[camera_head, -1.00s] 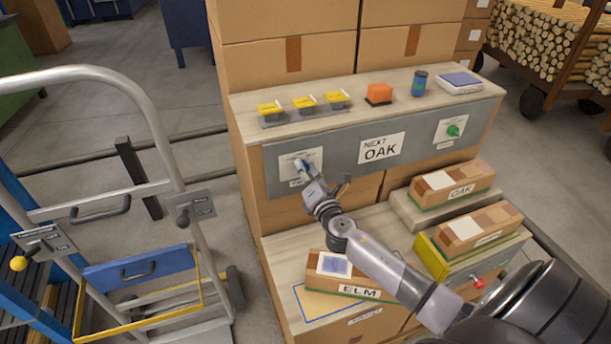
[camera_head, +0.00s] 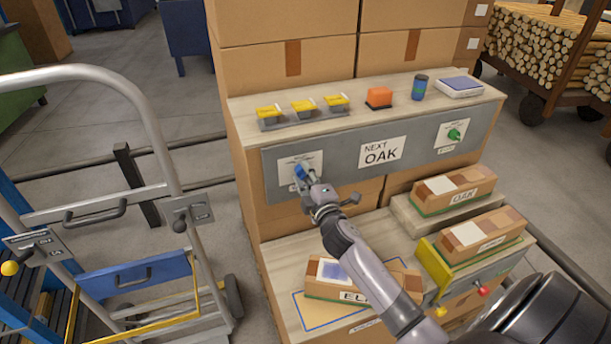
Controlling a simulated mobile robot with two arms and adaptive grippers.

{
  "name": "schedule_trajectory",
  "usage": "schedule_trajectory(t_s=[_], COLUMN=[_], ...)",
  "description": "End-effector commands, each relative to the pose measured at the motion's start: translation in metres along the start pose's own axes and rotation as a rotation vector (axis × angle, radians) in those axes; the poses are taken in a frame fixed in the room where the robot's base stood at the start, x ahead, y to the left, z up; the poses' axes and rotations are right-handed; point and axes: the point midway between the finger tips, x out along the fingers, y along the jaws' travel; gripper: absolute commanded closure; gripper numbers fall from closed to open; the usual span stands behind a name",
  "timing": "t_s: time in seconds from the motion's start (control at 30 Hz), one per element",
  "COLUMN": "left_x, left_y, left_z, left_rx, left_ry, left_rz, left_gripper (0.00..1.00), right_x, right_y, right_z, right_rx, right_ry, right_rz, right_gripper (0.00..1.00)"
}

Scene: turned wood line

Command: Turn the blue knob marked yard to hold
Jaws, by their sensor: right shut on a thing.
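The blue knob (camera_head: 299,172) sits on a white label plate (camera_head: 314,158) at the left of the grey panel. The plate's lettering is too small to read. My right gripper (camera_head: 304,178) comes up from below and is shut on the knob, covering its lower right part. Where the knob points is hard to tell. My left gripper is out of view.
A green knob (camera_head: 454,134) is at the panel's right, past the "NEXT OAK" sign (camera_head: 381,151). Below, the ELM box (camera_head: 325,281) lies under my right arm, with the OAK box (camera_head: 455,190) to the right. A metal cart (camera_head: 95,212) stands left.

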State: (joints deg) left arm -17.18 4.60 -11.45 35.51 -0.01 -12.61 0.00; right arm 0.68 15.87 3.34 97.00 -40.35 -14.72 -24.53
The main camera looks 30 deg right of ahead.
Motion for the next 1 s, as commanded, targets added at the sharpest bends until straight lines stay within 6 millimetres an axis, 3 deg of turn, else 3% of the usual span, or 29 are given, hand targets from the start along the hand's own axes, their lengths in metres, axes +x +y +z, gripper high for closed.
schedule_trajectory(t_s=[0.33,0.9,0.93,1.0], left_x=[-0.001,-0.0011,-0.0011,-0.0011], left_y=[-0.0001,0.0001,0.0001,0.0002], left_z=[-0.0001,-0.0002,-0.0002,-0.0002], left_rx=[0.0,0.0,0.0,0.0], left_ry=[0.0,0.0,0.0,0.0], left_rz=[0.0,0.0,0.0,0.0], left_gripper=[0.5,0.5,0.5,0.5], right_x=[-0.0001,-0.0001,-0.0001,-0.0001], right_y=[-0.0012,-0.0017,-0.0017,-0.0016], right_z=[0.0005,0.0003,0.0003,0.0003], right_rx=[0.149,0.179,0.179,0.178], right_ry=[-0.002,-0.002,-0.002,-0.001], right_rz=[-0.002,-0.002,-0.002,-0.002], right_gripper=[0.99,0.99,0.7,0.65])
